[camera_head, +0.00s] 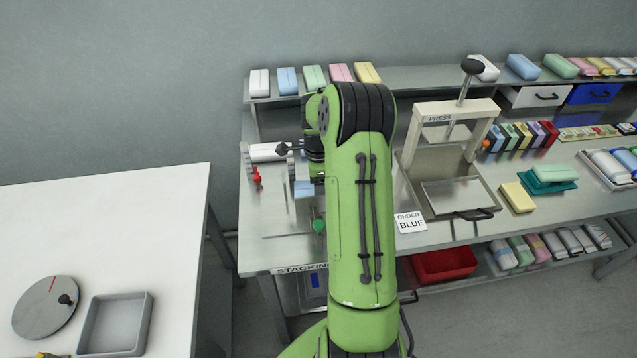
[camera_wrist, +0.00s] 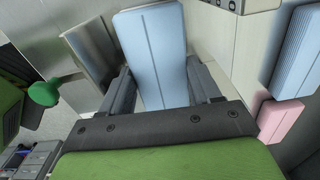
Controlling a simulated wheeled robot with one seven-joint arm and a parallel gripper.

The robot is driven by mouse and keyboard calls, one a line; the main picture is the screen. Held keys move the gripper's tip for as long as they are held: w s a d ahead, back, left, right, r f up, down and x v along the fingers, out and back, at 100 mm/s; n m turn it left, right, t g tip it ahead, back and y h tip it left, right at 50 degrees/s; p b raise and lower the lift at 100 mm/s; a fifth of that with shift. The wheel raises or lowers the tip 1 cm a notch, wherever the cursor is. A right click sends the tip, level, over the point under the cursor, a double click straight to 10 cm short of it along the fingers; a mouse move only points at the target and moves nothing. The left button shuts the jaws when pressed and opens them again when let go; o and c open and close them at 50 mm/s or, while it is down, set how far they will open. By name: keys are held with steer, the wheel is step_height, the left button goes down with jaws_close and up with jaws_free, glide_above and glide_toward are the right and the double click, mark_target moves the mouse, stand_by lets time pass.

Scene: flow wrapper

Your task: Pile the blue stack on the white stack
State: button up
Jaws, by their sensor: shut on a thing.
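My gripper (camera_wrist: 160,84) is shut on a light blue stack (camera_wrist: 150,45), with one finger along each side of it in the wrist view. In the head view my green arm hides most of the gripper, and a light blue piece (camera_head: 303,188) shows beside the arm at the stacking station. A white stack (camera_head: 259,82) lies at the left end of the back shelf, and another white stack (camera_head: 485,68) lies further right, above the drawers. I cannot tell whether a white stack lies under the held one.
A blue stack (camera_head: 288,81) and other coloured stacks line the back shelf. A press (camera_head: 450,115) stands right of my arm, by an order card reading BLUE (camera_head: 410,222). A green knob (camera_wrist: 43,92) is left of the gripper. A white table (camera_head: 100,235) stands at left.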

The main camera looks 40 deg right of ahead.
steer(key=o, duration=1.1)
steer(key=shift+f, duration=0.1)
step_height(320, 180, up, 16)
steer(key=p, duration=0.3)
steer(key=shift+p, duration=0.3)
steer(key=shift+w+f, duration=0.1)
